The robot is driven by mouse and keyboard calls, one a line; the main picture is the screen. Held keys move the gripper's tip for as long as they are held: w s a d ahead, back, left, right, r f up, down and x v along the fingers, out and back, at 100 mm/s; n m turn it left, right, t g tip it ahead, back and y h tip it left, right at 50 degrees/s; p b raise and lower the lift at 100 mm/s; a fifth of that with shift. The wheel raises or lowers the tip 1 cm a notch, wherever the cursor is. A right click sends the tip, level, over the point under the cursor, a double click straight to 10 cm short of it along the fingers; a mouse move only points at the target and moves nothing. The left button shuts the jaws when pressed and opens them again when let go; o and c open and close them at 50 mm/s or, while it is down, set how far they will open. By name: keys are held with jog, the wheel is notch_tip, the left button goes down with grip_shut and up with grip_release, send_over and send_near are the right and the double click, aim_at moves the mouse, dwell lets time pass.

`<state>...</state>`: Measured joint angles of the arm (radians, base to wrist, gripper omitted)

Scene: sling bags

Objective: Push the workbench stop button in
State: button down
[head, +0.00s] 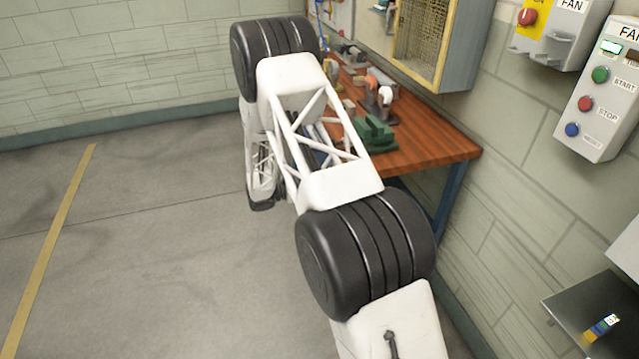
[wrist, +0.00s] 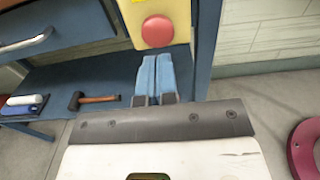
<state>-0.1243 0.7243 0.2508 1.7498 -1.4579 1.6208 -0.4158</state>
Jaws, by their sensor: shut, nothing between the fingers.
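The workbench stop button is a round red button (wrist: 157,31) on a yellow box (wrist: 132,22) mounted on the blue bench frame in the wrist view. My gripper (wrist: 155,60) shows its two blue fingers side by side and shut, with nothing between them. In the picture the fingertips lie just below the button, overlapping the lower edge of the yellow box; a gap in depth cannot be told. In the head view the workbench (head: 432,150) has a brown wooden top, and my arm hides part of it. The button is not visible there.
A blue lower shelf (wrist: 100,72) holds a hammer (wrist: 95,99). A blue drawer with a handle (wrist: 28,40) is at upper left. A round dark-red object (wrist: 303,150) is on the floor at right. Fan control boxes (head: 600,95) hang on the right wall. Floor left of my arm is clear.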

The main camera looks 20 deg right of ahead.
jog(key=a, duration=0.9)
dwell(0.3)
jog(key=s+d+r+m+g+y, duration=0.25)
jog(key=s+r+m+y, duration=0.2)
jog(key=s+r, duration=0.7)
jog(key=s+d+r+m+g+y, duration=0.1)
jog(key=s+d+r+m+y, duration=0.35)
jog(key=s+r, duration=0.7)
jog(key=s+a+r+m+t+y, duration=0.1)
jog(key=s+r+m+t+y, duration=0.1)
jog(key=s, duration=0.8)
jog(key=s+a+r+m+t+y, duration=0.2)
jog(key=s+r+m+y, duration=0.2)
jog(key=s+r, duration=0.3)
jog(key=s+a+r+m+t+y, duration=0.2)
jog(key=s+r+m+y, duration=0.1)
jog(key=s, duration=0.9)
jog(key=shift+s+r, duration=0.35)
jog(key=shift+r, duration=0.35)
